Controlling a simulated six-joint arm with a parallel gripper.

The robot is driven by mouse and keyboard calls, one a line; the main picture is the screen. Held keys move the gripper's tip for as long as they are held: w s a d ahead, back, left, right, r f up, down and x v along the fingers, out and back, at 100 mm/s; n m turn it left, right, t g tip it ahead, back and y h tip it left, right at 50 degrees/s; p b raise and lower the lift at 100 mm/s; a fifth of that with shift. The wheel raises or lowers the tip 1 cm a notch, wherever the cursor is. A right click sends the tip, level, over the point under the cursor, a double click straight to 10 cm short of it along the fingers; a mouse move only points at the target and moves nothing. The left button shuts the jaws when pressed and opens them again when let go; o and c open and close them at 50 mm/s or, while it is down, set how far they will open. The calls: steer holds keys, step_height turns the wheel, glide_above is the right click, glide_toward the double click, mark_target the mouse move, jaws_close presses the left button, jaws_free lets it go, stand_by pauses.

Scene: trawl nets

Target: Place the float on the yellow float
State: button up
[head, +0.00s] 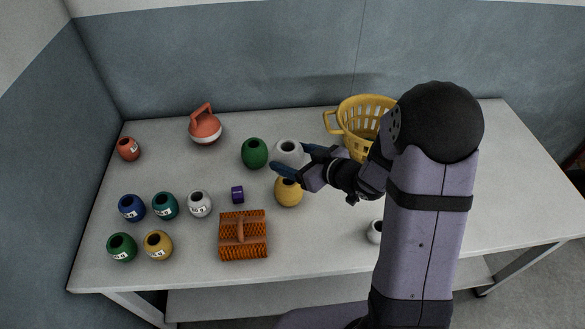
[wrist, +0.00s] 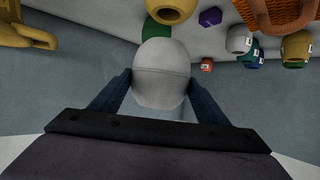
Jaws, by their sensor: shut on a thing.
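My gripper (head: 291,157) is shut on a white float (head: 289,147), with one dark blue finger on each side of it. In the wrist view the white float (wrist: 161,75) fills the space between the fingers. The yellow float (head: 288,193) stands on the table just in front of the held float in the head view, its top opening partly showing. In the wrist view the yellow float (wrist: 172,9) is cut by the top edge. The held float looks raised and not over the yellow one; its exact height is unclear.
A green float (head: 254,153) stands close left of the held float. A purple block (head: 237,195) and an orange-brown basket (head: 243,252) are left of the yellow float. A yellow basket (head: 343,122) stands behind my arm. Several labelled floats (head: 165,206) stand at left.

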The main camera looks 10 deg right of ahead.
steer(key=shift+f, duration=2.1)
steer(key=shift+f, duration=0.1)
steer(key=o, duration=1.1)
steer(key=shift+o, duration=0.2)
